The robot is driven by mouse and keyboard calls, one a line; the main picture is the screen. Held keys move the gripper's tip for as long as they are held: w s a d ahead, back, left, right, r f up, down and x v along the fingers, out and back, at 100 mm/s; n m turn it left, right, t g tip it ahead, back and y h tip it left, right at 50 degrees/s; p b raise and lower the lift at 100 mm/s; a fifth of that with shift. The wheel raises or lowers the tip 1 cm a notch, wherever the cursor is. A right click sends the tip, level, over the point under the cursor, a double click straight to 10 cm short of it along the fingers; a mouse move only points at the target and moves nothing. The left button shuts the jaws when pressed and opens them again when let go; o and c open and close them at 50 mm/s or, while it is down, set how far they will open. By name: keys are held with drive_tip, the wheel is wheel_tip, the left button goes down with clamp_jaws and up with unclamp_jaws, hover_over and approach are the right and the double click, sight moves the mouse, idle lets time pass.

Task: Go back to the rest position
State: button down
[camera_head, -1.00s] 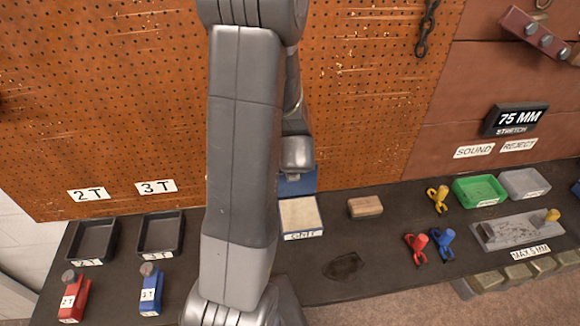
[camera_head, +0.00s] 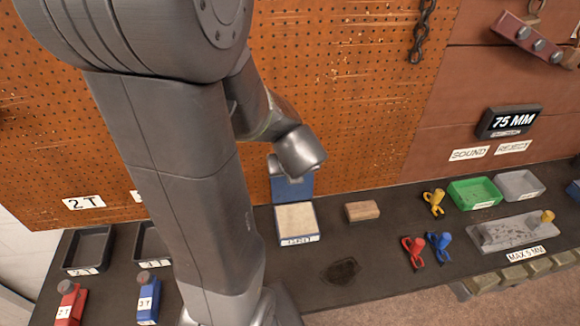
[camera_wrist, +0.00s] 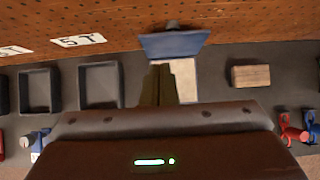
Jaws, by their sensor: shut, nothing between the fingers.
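My gripper (camera_wrist: 158,86) shows in the wrist view as two dark fingers, shut together with nothing between them. They are seen in front of a pale square pad (camera_wrist: 184,80) and below a blue upright panel (camera_wrist: 174,44); the gap to them cannot be told. In the head view my wrist is above and behind the pale pad (camera_head: 296,222) and near the blue panel (camera_head: 291,187). The fingers are hidden there. My arm crosses the left middle of the head view.
Black trays (camera_head: 88,250) and red (camera_head: 70,303) and blue (camera_head: 148,298) tagged pieces stand left. A wooden block (camera_head: 362,211), coloured clips (camera_head: 414,250), a green tray (camera_head: 474,193) and a grey tray (camera_head: 519,186) are right. A pegboard (camera_head: 350,90) rises behind.

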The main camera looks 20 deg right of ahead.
drive_tip(key=shift+v, duration=0.8)
drive_tip(key=shift+f, duration=0.1)
drive_tip(key=x, duration=1.3)
drive_tip(key=shift+w+f+b, duration=0.2)
drive_tip(key=shift+w+b, duration=0.1)
